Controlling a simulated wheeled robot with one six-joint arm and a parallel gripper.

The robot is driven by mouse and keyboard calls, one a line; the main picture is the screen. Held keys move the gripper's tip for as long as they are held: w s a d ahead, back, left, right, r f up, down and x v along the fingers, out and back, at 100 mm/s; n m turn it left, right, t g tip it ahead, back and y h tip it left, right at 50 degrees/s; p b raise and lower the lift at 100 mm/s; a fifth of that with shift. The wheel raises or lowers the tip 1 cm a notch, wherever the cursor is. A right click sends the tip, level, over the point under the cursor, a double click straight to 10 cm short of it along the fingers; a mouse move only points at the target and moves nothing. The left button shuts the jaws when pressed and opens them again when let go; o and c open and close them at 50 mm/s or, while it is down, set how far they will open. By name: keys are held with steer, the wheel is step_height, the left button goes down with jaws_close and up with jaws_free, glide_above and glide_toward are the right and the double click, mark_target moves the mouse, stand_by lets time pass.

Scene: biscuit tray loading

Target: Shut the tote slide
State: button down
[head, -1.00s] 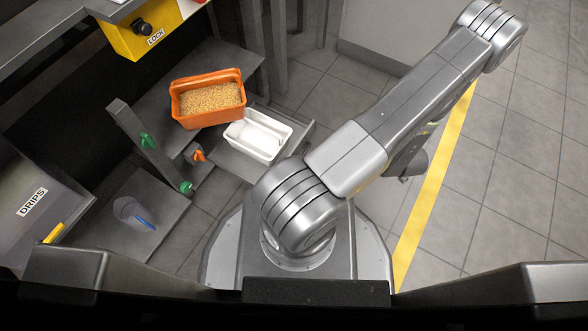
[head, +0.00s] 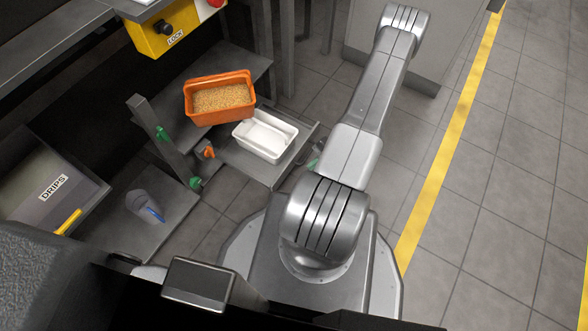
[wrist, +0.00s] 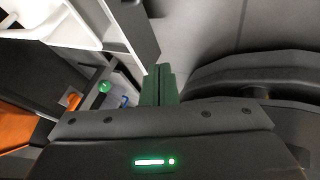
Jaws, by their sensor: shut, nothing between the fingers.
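The tote slide (head: 245,166) is a grey flat board that sticks out from the dark rack, with a white empty tote (head: 265,137) on it. My gripper's green fingers (wrist: 158,85) are shut and empty in the wrist view. They point toward a grey plate edge (wrist: 131,30), which looks like the slide's outer end; I cannot tell whether they touch it. The white tote also shows at the upper left there (wrist: 65,22). In the head view my arm hides most of the gripper, just right of the slide's outer end.
An orange tote of grain (head: 222,97) stands behind the white one. A post with green knobs (head: 160,135) and an orange knob (head: 208,152) stand left of the slide. A jug (head: 144,205) sits on a lower shelf. Open floor lies right.

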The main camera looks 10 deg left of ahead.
mark_target(284, 173)
steer(key=shift+a+f+b, duration=0.6)
steer(key=shift+a+f, duration=0.35)
steer(key=shift+a, duration=0.35)
steer(key=shift+a+f+b, duration=0.65)
steer(key=shift+a+f, duration=0.3)
steer(key=shift+a, duration=0.35)
steer(key=shift+a+f+b, duration=0.6)
steer(key=shift+a+f, duration=0.35)
steer(key=shift+a, duration=0.35)
